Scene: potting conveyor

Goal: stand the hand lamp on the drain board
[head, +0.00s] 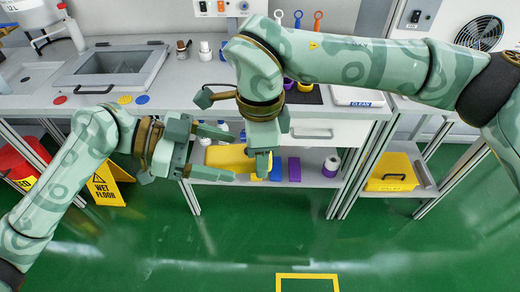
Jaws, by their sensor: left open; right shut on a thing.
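My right gripper (262,166) points down in the middle of the head view, in front of the bench's lower shelf. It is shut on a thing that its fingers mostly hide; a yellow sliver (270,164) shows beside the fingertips. I cannot tell for certain whether this is the hand lamp. My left gripper (231,155) is open, its fingers pointing right towards the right gripper, with a gap between the two. A white board marked CLEAN (358,97) lies at the bench's right end; I cannot tell for certain that it is the drain board.
A sink (117,62) is set in the bench, with coloured discs (142,100) in front. The lower shelf (311,176) holds yellow and purple things. A yellow wet-floor sign (104,186) and red bin (22,158) stand left. The green floor is open.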

